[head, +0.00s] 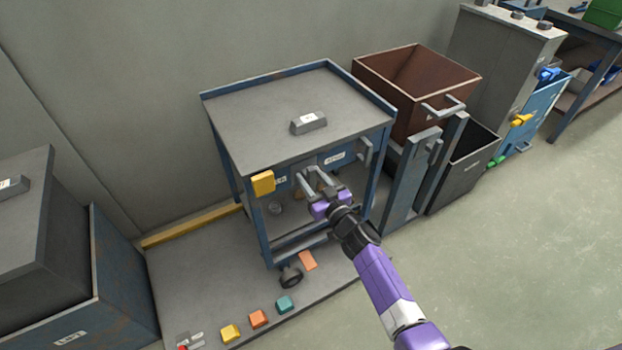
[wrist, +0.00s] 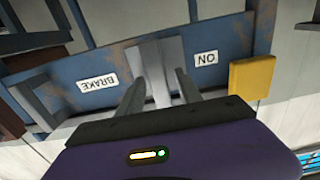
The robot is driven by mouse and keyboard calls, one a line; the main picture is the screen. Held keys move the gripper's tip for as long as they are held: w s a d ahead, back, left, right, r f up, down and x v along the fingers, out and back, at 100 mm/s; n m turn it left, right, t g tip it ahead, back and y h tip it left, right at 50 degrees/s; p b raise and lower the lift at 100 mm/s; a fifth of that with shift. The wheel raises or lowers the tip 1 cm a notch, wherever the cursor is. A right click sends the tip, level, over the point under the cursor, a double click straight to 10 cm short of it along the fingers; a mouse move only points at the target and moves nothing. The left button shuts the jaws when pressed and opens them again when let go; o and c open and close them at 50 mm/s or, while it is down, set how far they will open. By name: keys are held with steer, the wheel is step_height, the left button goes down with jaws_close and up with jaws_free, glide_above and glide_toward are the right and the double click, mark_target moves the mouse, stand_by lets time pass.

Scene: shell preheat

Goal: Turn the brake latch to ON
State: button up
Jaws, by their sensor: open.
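The brake latch (wrist: 158,70) is a grey upright bar on the blue front panel (wrist: 115,65) of a cart. In the wrist view, which is upside down, the panel has a BRAKE label (wrist: 98,84) on the left and an ON label (wrist: 206,58) on the right. The latch stands between the labels, not turned onto ON. My gripper (wrist: 160,92) is open, with one finger on each side of the latch; I cannot tell whether either touches it.
The cart (head: 265,115) has a grey block on top. A yellow block (head: 263,183) sits at its front left corner and a grey handle (head: 365,151) at its right. Coloured pads lie on the floor plate (head: 185,265). Bins stand right; the floor at front right is clear.

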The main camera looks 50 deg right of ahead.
jaws_close()
steer(key=shift+n, duration=0.3)
steer(key=n, duration=0.3)
steer(key=shift+a+f, duration=0.1)
steer(key=shift+a, duration=0.15)
steer(key=n, duration=0.2)
steer(key=n+b, duration=0.1)
steer(key=n, duration=0.2)
steer(key=shift+a+f, duration=0.15)
steer(key=n, duration=0.2)
steer(key=n+b, duration=0.1)
steer(key=n, duration=0.1)
steer(key=shift+w+a+f+n, duration=0.1)
steer(key=shift+f+n, duration=0.1)
steer(key=shift+n, duration=0.1)
steer(key=n+b, duration=0.1)
steer(key=n, duration=0.3)
steer(key=shift+f+n+b, duration=0.15)
steer(key=shift+n+b, duration=0.15)
steer(key=shift+b, duration=0.05)
